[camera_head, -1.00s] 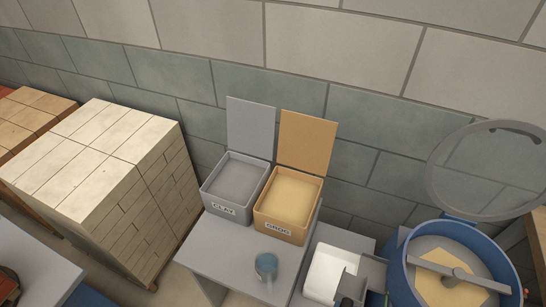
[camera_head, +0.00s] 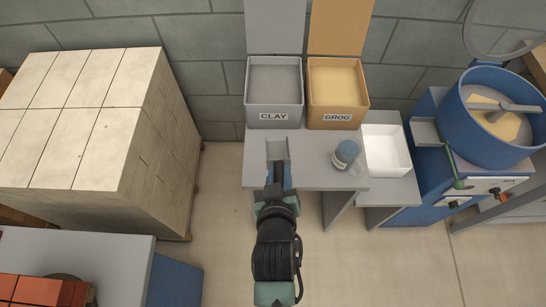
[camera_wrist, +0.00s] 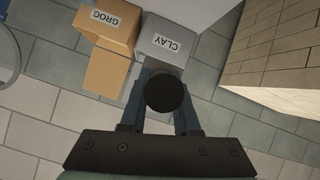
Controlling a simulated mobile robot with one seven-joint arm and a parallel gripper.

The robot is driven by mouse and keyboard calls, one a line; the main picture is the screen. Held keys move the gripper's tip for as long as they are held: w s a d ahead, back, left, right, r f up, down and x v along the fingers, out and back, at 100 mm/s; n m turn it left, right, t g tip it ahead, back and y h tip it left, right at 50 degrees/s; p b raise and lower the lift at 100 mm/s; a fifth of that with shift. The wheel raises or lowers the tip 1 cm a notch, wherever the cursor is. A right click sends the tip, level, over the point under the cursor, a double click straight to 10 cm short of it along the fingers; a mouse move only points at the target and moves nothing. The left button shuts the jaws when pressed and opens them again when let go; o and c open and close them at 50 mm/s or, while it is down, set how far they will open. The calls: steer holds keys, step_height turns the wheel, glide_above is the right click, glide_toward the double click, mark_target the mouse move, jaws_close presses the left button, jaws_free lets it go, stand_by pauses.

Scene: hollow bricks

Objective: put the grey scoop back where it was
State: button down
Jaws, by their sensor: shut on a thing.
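My gripper (camera_head: 277,187) is shut on the grey scoop (camera_head: 277,151) by its handle. The scoop's open pan points away from me, in front of the grey CLAY bin (camera_head: 274,117), over the left part of the grey table (camera_head: 312,175). I cannot tell its height above the table. In the wrist view, the dark round handle end (camera_wrist: 167,92) sits between the fingers and the pan is hidden. The CLAY bin has its lid up and grey material inside. It also shows in the wrist view (camera_wrist: 160,50).
The tan GROG bin (camera_head: 337,118) stands open right of the CLAY bin. A blue-topped jar (camera_head: 345,153) and a white tray (camera_head: 386,150) are to the right, near the blue mixer (camera_head: 490,130). A pale brick stack (camera_head: 85,120) stands left.

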steer(key=w+d+f+m+t+b, duration=0.1)
steer(key=w+f+t+b, duration=0.1)
steer(key=w+f+b, duration=0.85)
steer(key=shift+h, duration=0.4)
steer(key=f+b, duration=0.1)
steer(key=f, duration=0.1)
steer(key=s+f+b, duration=0.1)
steer(key=f+b, duration=0.1)
steer(key=f, duration=0.1)
steer(key=f+b, duration=0.1)
steer(key=f, duration=0.2)
steer(key=shift+s+f, duration=0.1)
steer(key=shift+s, duration=0.1)
steer(key=shift+f+b, duration=0.2)
steer(key=shift+b, duration=0.15)
steer(key=c, duration=0.6)
jaws_free()
steer(key=shift+c, duration=0.2)
steer(key=shift+r, duration=0.1)
